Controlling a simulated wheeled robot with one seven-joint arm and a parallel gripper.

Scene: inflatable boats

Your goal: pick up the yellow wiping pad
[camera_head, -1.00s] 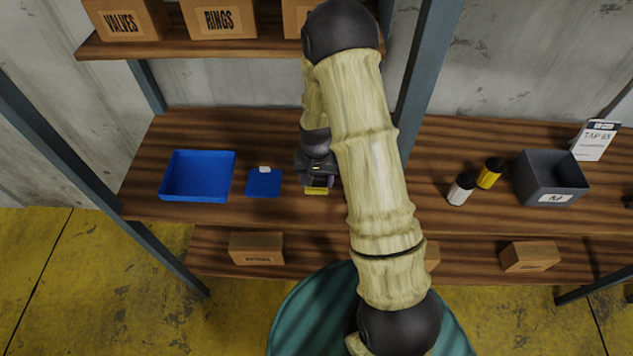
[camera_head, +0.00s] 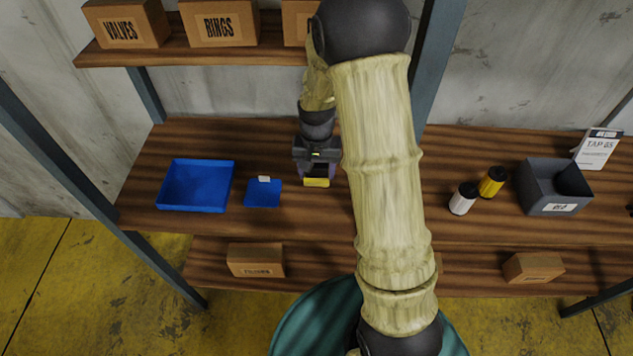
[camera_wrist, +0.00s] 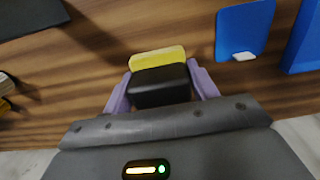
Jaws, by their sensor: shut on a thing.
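The yellow wiping pad (camera_head: 317,183) is held at the end of my gripper (camera_head: 316,172), over the middle shelf board. In the wrist view the yellow pad (camera_wrist: 157,58) shows beyond a black block (camera_wrist: 160,86), which looks like its grip. My gripper's two purple fingers (camera_wrist: 160,92) close on the sides of the black block. I cannot tell exactly how high the pad is above the board. The upper part of the pad's black block is mostly hidden by the gripper in the head view.
A blue mat (camera_head: 263,193) with a small white piece lies left of the pad, and a blue tray (camera_head: 170,205) stands farther left. A white bottle (camera_head: 462,199), a yellow bottle (camera_head: 491,182) and a grey bin (camera_head: 552,202) stand right. An upper shelf (camera_head: 170,52) holds boxes.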

